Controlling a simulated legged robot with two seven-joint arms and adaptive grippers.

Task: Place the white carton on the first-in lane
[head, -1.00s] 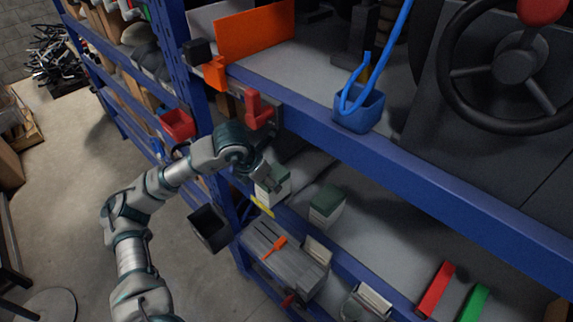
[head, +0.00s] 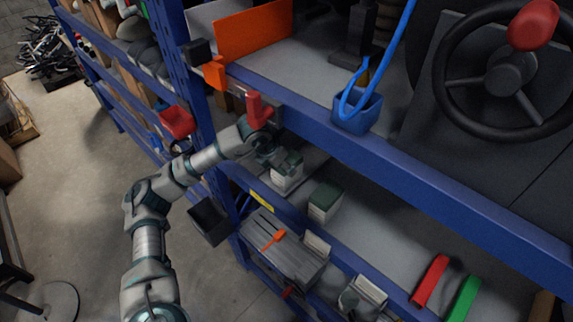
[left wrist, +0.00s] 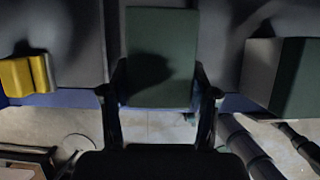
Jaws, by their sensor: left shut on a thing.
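A white carton with a dark green top (head: 284,183) is held in my left gripper (head: 279,160), over the front-left part of the lower shelf. I cannot tell whether its base touches the shelf. In the left wrist view the green top (left wrist: 162,45) fills the gap between the two fingers of the left gripper (left wrist: 160,88), which are shut on its sides. A second white carton with a green top (head: 325,201) stands on the lower shelf to the right, apart from the held one. My right gripper is out of view.
The blue upper shelf beam (head: 330,140) runs close above the gripper. A blue bin (head: 358,112) and a red hook (head: 258,110) are on it. A yellow label (head: 261,200) is on the lower beam. Red (head: 430,281) and green (head: 464,298) blocks lie farther right; shelf between is clear.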

